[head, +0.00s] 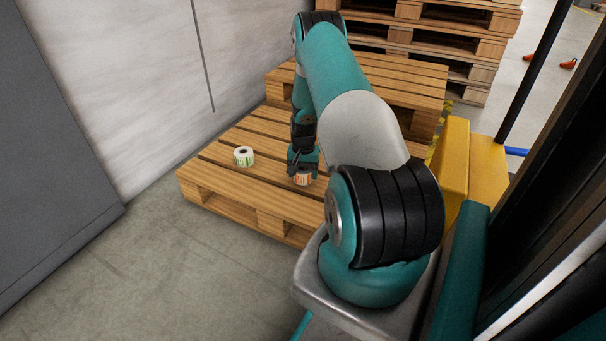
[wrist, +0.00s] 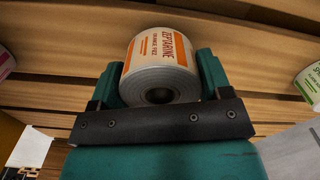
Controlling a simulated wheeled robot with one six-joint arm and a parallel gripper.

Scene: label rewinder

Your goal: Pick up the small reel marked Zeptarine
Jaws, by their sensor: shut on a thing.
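The small reel marked Zeptarine (wrist: 163,62) is white with orange bands and print. It sits between the two fingers of my gripper (wrist: 160,82) in the wrist view, and the gripper is shut on it. In the head view my gripper (head: 303,172) points down over the front pallet, with the orange-and-white reel (head: 303,180) at its fingertips. Whether the reel touches the pallet boards is not clear.
The wooden pallet (head: 215,185) bears a white reel with a green label (head: 244,156), left of my gripper. The wrist view shows a pink-marked reel (wrist: 5,62) at left and a green-marked one (wrist: 311,84) at right. A wall (head: 150,80) stands left; stacked pallets (head: 455,45) stand behind.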

